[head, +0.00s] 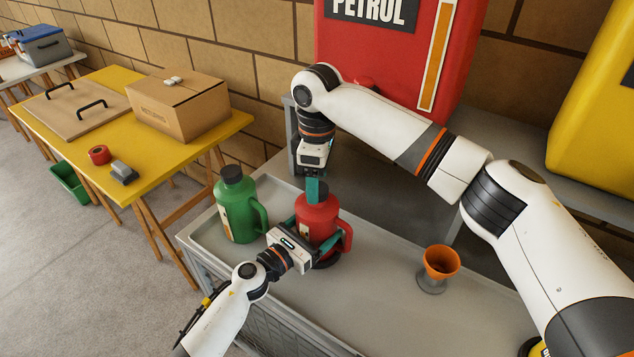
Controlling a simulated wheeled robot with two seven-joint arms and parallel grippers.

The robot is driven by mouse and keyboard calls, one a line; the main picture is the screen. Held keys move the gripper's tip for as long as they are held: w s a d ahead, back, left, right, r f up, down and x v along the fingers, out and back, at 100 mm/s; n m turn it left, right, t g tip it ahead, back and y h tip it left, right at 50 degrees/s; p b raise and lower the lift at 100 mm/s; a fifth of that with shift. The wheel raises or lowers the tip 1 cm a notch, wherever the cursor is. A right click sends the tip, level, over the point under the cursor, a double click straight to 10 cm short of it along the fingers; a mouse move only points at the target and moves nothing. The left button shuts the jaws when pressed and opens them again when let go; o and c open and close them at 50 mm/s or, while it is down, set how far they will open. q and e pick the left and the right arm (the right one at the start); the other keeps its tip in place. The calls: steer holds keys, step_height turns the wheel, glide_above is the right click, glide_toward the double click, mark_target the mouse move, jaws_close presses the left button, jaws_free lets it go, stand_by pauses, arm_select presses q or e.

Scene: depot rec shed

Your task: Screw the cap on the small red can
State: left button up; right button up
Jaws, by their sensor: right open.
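The small red can (318,216) stands upright on the grey bench, with its handle to the right. My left gripper (311,232) comes from the front left, its teal fingers on both sides of the can's body, closed against it. My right gripper (316,188) points down at the top of the red can, open, its teal fingers around the neck area. The fingers hide the can's mouth, so I cannot tell whether a cap sits there.
A green can (238,207) with a dark cap stands left of the red can. An orange funnel (441,262) stands to the right. A large red petrol tank (385,50) is behind. A yellow table (85,130) holds a cardboard box (178,108).

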step_height(320, 180, up, 10)
steer(key=shift+r, duration=0.25)
arm_select(q)
steer(key=o, duration=1.8)
steer(key=shift+c, duration=0.2)
steer(key=b+v, duration=0.1)
steer(key=v, duration=1)
steer(key=shift+f, duration=0.1)
steer(key=shift+s+a, duration=0.3)
steer(key=shift+s, duration=0.05)
arm_select(e)
steer(key=shift+f, duration=0.7)
